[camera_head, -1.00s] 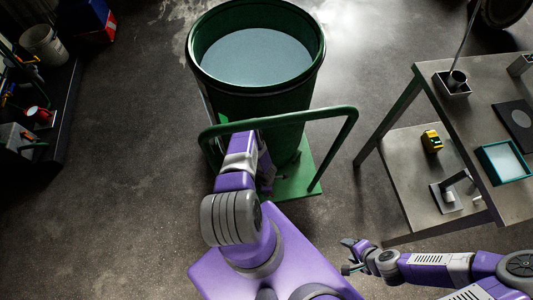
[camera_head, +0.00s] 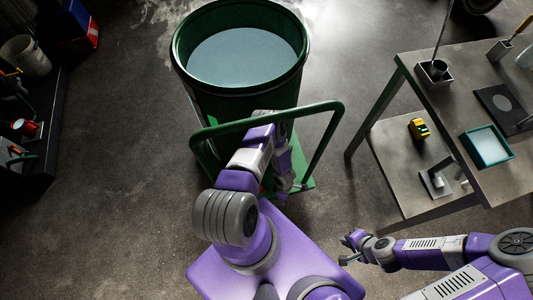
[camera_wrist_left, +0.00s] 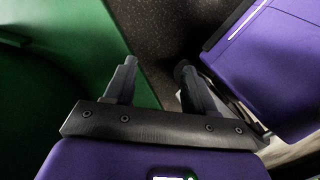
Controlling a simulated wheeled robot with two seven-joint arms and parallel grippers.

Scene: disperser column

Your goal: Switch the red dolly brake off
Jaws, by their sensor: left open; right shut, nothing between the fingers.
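The green dolly carries a large green drum (camera_head: 225,103) holding pale grey material. Its tube handle (camera_head: 330,106) arches in front of the drum, and part of its deck (camera_head: 304,178) shows at the right. My left gripper (camera_head: 285,193) points down beside the deck's near side, behind the handle. In the left wrist view its two fingers (camera_wrist_left: 156,78) are apart with nothing between them, over green deck and dark floor. My right gripper (camera_head: 349,247) is shut and empty, over bare floor.
A metal table (camera_head: 450,105) with a lower shelf stands at the right, holding a teal-rimmed tray (camera_head: 487,146) and a yellow device (camera_head: 418,128). A dark shelf with a white bucket (camera_head: 27,55) is at the left. Floor left of the dolly is clear.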

